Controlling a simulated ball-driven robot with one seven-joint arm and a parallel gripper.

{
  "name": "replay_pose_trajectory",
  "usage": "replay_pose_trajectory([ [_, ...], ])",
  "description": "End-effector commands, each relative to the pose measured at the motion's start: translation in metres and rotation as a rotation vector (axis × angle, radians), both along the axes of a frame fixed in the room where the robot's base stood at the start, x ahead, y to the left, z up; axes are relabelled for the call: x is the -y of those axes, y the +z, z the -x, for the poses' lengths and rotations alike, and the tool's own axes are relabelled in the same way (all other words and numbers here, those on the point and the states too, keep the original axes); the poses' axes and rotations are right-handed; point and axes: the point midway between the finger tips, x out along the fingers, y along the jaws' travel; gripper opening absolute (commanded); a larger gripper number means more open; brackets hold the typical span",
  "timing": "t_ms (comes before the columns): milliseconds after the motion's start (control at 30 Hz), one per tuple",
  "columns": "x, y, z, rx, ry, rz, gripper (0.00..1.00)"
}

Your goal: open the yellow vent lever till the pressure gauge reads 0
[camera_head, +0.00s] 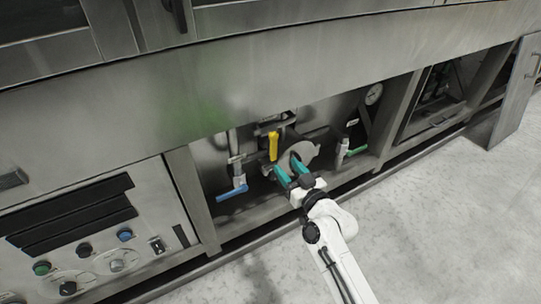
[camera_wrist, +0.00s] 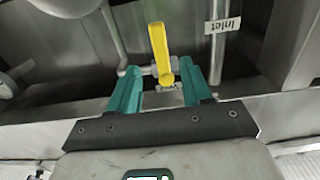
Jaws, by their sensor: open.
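The yellow vent lever (camera_head: 273,146) points up in the recess under the steel machine. In the wrist view the yellow lever (camera_wrist: 159,50) stands upright on its valve, between the fingertips in the picture and beyond them. My gripper (camera_head: 288,168) has teal fingers and is open and empty, just below and right of the lever in the head view. My gripper (camera_wrist: 159,78) shows its two fingers apart in the wrist view, with no clear contact with the lever.
A blue lever (camera_head: 232,192) is on the left pipe and a green lever (camera_head: 354,152) on the right. A tag reading "Inlet" (camera_wrist: 223,25) hangs right of the lever. Steel posts frame the recess. The floor (camera_head: 420,215) in front is clear.

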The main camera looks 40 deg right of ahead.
Motion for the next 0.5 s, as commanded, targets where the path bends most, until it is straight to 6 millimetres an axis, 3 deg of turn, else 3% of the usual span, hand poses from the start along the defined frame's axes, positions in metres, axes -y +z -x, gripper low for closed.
replay_pose_trajectory([
  [300,0.016,0.001,-0.057,0.000,0.002,0.001,0.49],
  [500,0.022,0.000,-0.079,-0.001,0.003,0.001,0.49],
])
